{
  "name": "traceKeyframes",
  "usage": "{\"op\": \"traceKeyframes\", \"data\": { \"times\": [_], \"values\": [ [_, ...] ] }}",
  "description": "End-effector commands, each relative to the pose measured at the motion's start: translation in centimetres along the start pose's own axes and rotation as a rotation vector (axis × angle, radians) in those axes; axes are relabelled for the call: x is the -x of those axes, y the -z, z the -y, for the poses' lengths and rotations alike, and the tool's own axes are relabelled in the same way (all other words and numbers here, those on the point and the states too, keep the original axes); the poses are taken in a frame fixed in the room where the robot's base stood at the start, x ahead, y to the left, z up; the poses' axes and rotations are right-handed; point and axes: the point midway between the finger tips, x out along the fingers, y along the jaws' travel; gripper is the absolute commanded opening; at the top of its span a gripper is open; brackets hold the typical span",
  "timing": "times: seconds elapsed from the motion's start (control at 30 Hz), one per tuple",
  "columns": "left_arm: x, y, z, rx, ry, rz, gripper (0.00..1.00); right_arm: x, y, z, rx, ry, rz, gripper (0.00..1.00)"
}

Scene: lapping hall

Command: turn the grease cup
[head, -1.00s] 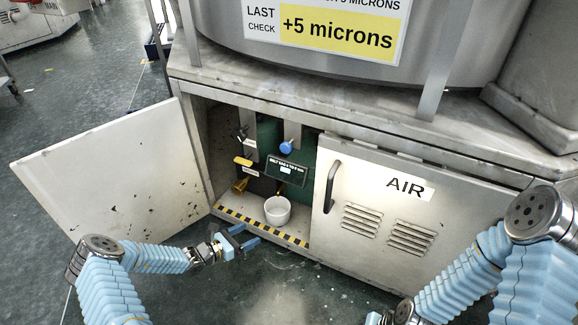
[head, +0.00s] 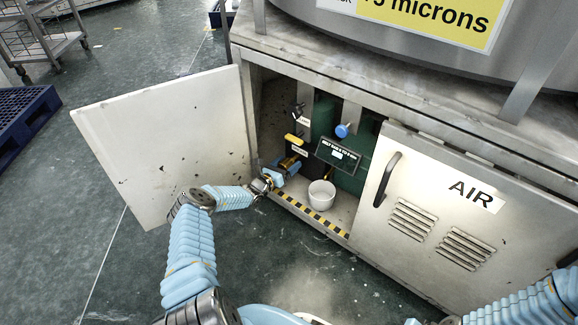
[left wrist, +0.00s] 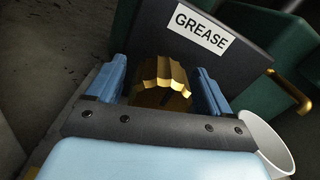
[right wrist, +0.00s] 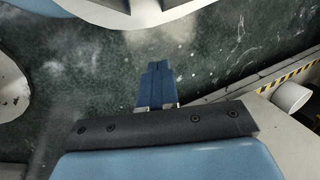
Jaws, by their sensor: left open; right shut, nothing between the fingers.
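The grease cup (left wrist: 163,75) is a brass, ridged cap in front of a dark plate with a GREASE label (left wrist: 202,30). My left gripper (left wrist: 159,88) is open, with one blue finger on each side of the cup. In the left wrist view I cannot tell whether the fingers touch it. In the head view my left gripper (head: 287,168) reaches into the open cabinet and mostly covers the cup. My right gripper (right wrist: 157,85) is shut and empty over the floor, outside the cabinet.
A white pot (head: 321,196) stands on the cabinet floor, right of the left gripper. A yellow handle (head: 293,139), a blue knob (head: 342,131) and a black sign (head: 338,153) are above. The open door (head: 165,140) is left; the AIR door (head: 455,215) is shut.

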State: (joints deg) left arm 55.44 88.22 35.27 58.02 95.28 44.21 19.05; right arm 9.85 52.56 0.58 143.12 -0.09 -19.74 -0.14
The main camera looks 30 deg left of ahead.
Motion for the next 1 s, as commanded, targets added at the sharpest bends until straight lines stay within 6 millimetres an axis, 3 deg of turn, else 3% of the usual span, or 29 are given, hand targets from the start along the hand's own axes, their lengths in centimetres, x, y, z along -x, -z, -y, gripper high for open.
{"op": "traceKeyframes", "data": {
  "times": [0.4, 0.73, 1.0],
  "values": [
    [-1.06, -0.05, 0.04, 0.0, 0.0, -0.001, 0.81, -0.34, -0.02, -0.06, 0.0, 0.001, 0.001, 0.0],
    [-1.03, -0.05, 0.05, 0.0, 0.001, -0.001, 0.3, -0.34, -0.01, -0.07, 0.0, 0.001, 0.001, 0.0],
    [-1.03, -0.07, 0.08, -0.024, 0.001, 0.0, 0.29, -0.24, -0.01, -0.04, 0.0, 0.001, 0.0, 0.0]
  ]
}}
